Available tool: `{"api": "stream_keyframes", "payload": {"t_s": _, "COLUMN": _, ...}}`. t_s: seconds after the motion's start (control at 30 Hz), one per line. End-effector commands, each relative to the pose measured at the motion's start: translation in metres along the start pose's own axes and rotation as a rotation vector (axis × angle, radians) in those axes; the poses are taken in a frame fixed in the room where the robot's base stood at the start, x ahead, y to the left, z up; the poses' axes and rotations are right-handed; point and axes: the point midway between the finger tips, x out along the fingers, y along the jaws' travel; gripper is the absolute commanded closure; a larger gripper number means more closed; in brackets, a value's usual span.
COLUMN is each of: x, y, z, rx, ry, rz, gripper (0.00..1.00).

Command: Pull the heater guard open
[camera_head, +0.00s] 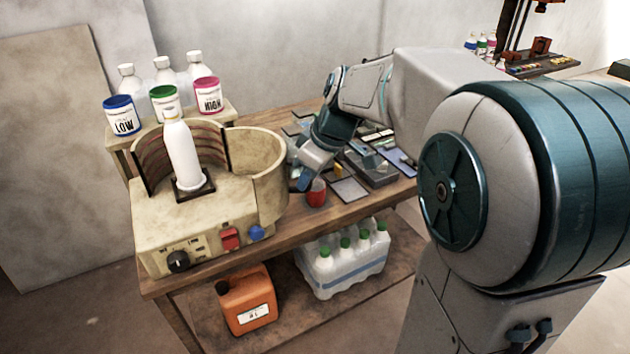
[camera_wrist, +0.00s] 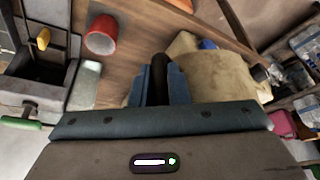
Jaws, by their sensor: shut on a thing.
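The heater is a worn beige box (camera_head: 190,232) on the wooden bench, with a red-brown coil wall (camera_head: 160,158) curving behind a white bottle (camera_head: 181,152). The heater guard (camera_head: 262,170) is a curved beige panel at its right side, standing swung outward with a gap between it and the coil wall. The guard (camera_wrist: 215,82) also shows right of my fingers in the wrist view. My gripper (camera_head: 304,180) is at the guard's right side. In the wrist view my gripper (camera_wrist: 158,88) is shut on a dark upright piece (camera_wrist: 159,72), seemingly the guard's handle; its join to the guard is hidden.
A red cup (camera_head: 316,192) stands close to my gripper. Trays and small parts (camera_head: 370,165) lie behind it. Labelled jars (camera_head: 163,101) stand on a shelf behind the heater. An orange canister (camera_head: 247,300) and a bottle pack (camera_head: 342,262) sit below the bench.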

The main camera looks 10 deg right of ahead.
Motion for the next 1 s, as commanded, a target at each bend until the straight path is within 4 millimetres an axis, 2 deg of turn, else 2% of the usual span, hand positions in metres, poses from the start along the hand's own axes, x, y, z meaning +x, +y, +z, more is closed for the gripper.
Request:
{"api": "stream_keyframes", "payload": {"t_s": 0.43, "x": 0.000, "y": -0.001, "z": -0.005, "rx": -0.018, "ry": 0.005, "rz": -0.007, "gripper": 1.00}}
{"api": "stream_keyframes", "payload": {"t_s": 0.47, "x": 0.000, "y": -0.001, "z": -0.005, "rx": -0.018, "ry": 0.005, "rz": -0.007, "gripper": 0.79}}
{"api": "stream_keyframes", "payload": {"t_s": 0.5, "x": 0.000, "y": -0.001, "z": -0.004, "rx": -0.017, "ry": 0.005, "rz": -0.006, "gripper": 0.68}}
{"api": "stream_keyframes", "payload": {"t_s": 0.53, "x": 0.000, "y": -0.001, "z": -0.004, "rx": -0.017, "ry": 0.004, "rz": -0.006, "gripper": 0.64}}
{"api": "stream_keyframes", "payload": {"t_s": 0.83, "x": -0.002, "y": 0.001, "z": -0.001, "rx": -0.010, "ry": 0.001, "rz": -0.005, "gripper": 0.64}}
{"api": "stream_keyframes", "payload": {"t_s": 1.0, "x": -0.020, "y": 0.002, "z": -0.001, "rx": -0.009, "ry": 0.003, "rz": -0.003, "gripper": 0.64}}
